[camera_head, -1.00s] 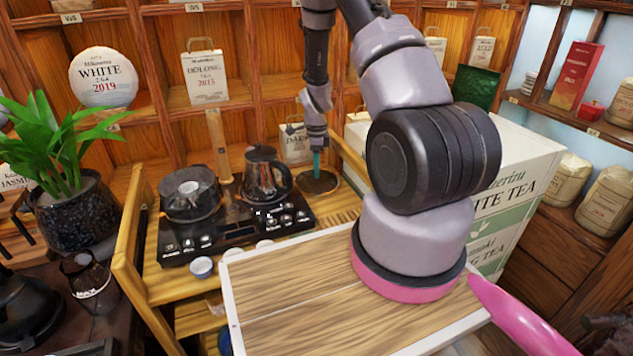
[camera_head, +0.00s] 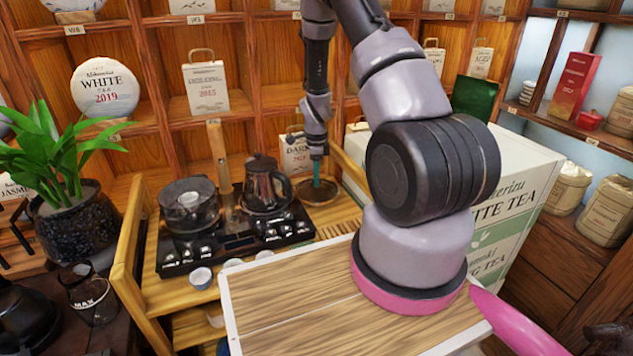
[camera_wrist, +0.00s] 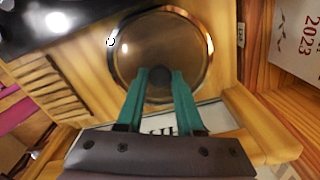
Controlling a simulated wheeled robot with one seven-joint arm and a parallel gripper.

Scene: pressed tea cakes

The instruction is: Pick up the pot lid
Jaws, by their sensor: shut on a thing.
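The pot lid (camera_head: 323,196) is a round, dark, see-through disc with a shiny metal rim. It is at the right end of the wooden tea stand, beside the black hob. In the wrist view the pot lid (camera_wrist: 135,50) is right under the fingers. My gripper (camera_head: 317,175) points down at it from above. In the wrist view my gripper's teal fingers (camera_wrist: 160,85) are shut on the lid near its middle; the gripped part is mostly hidden. I cannot tell whether the lid touches the stand.
A black hob (camera_head: 240,237) carries a glass pot (camera_head: 188,212) and a dark kettle (camera_head: 262,188). A paper tea bag (camera_head: 296,152) stands behind the lid. White tea boxes (camera_head: 500,215) stand to the right. Small cups (camera_head: 201,278) sit in front of the hob.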

